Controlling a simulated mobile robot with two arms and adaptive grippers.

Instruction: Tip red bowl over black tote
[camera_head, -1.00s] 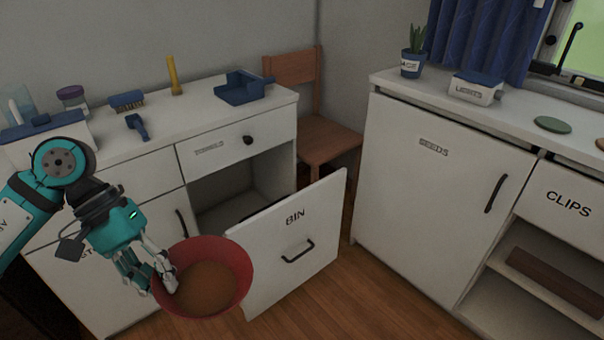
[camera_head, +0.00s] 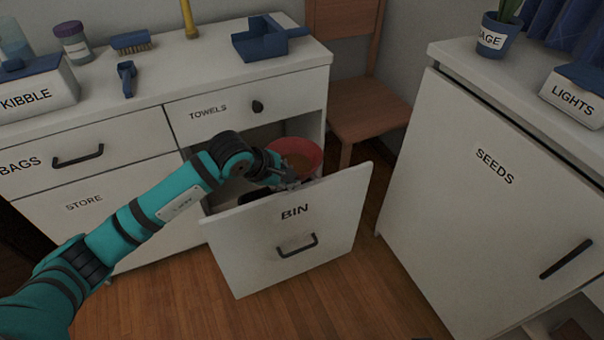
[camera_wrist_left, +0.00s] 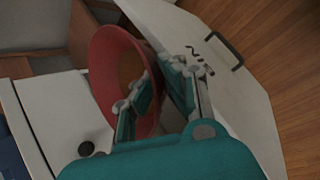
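My left gripper (camera_head: 288,178) is on the bowl's near rim, just behind the top edge of that front. In the left wrist view, the fingers (camera_wrist_left: 157,72) straddle the wall of the bowl (camera_wrist_left: 103,75).
The TOWELS drawer (camera_head: 220,112) and countertop sit behind and above the opening. A blue dustpan (camera_head: 262,42) and brush stand on the counter. A wooden chair (camera_head: 365,105) is behind right, and the SEEDS cabinet (camera_head: 470,190) is at right. The floor in front is clear.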

